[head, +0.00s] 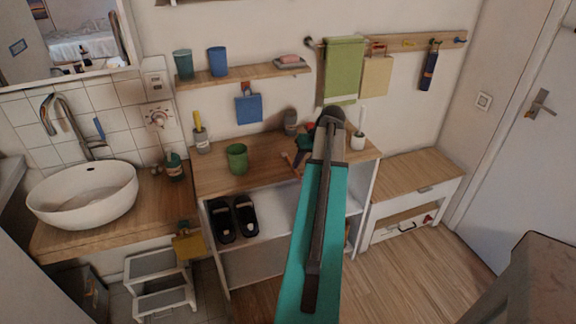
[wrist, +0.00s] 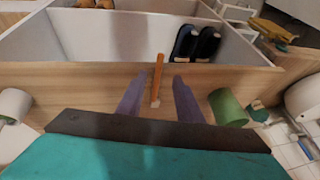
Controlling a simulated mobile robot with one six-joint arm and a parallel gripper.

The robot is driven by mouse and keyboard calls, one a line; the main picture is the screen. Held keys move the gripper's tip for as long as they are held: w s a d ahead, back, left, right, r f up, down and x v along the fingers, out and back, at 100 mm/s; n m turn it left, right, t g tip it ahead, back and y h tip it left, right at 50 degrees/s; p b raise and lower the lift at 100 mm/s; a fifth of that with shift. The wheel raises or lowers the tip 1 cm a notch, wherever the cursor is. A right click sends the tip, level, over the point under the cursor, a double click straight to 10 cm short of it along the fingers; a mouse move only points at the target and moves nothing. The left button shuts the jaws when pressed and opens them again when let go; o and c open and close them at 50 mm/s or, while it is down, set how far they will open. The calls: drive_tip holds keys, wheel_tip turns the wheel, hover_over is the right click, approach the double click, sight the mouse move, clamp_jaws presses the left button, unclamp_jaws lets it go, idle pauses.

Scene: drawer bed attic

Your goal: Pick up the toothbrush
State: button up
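The orange toothbrush (wrist: 157,78) lies on the wooden counter top, with its pale end towards my gripper and its other end reaching the front edge in the wrist view. It also shows as a small orange stick in the head view (head: 291,161). My gripper (wrist: 160,77) is open, with one finger on each side of the toothbrush. I cannot tell how high the fingers are above it, and no contact shows. In the head view my arm hides part of the counter, and my gripper (head: 302,151) is small and dark beside the toothbrush.
A green cup (head: 237,158) stands on the counter (head: 214,177) left of the toothbrush. A white cup (head: 358,140) with a brush stands to the right. Black slippers (head: 234,218) sit on the shelf below.

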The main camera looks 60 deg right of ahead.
sight(297, 172)
drive_tip(key=shift+f, duration=0.1)
drive_tip(key=shift+p+x, duration=0.85)
drive_tip(key=shift+x, duration=1.65)
drive_tip(key=shift+d, duration=0.15)
clamp_jaws()
